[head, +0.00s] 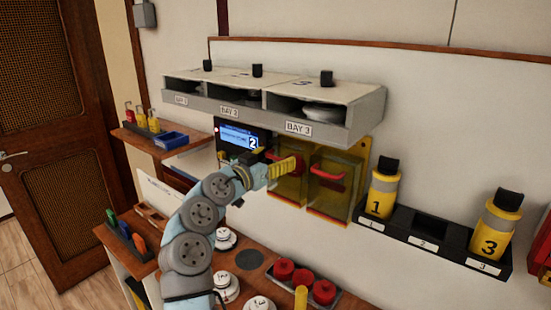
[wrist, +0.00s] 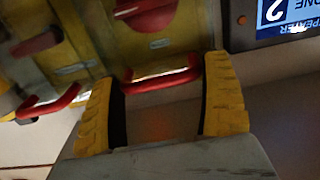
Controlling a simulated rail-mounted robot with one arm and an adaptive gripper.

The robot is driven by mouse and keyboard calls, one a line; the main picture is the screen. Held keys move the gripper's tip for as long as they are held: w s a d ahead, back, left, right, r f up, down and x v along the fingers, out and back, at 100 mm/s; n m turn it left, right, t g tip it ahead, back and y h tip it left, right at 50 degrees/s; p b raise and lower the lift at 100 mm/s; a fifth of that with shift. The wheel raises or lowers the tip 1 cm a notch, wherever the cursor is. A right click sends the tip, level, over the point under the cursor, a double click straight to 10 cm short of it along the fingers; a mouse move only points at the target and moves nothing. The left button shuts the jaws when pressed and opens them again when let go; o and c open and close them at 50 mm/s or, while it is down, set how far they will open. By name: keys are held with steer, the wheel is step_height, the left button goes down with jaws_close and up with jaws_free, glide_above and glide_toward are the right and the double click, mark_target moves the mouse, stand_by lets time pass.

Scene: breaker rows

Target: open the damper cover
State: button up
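Two yellow see-through covers with red handles hang on the wall under the bay shelf, a left one (head: 288,190) and a right one (head: 326,196). Both look shut. My gripper (head: 287,166) is at the left cover, in front of its upper part. In the wrist view, which is turned over, my gripper (wrist: 160,88) is open with its yellow fingers wide apart. The red handle (wrist: 160,80) of the near cover lies between the fingertips, with no clear contact. The other cover's handle (wrist: 48,103) is beyond one finger. In the head view my gripper partly hides the left cover's handle.
The bay shelf (head: 298,128) juts out just above the covers. A blue-screened panel (head: 240,137) is close on the left. A black rack (head: 429,239) with yellow bottles is on the right. A counter below holds red knobs (head: 304,277) and white dials.

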steer(key=c, duration=0.5)
steer(key=shift+c, duration=0.2)
steer(key=shift+s, duration=0.1)
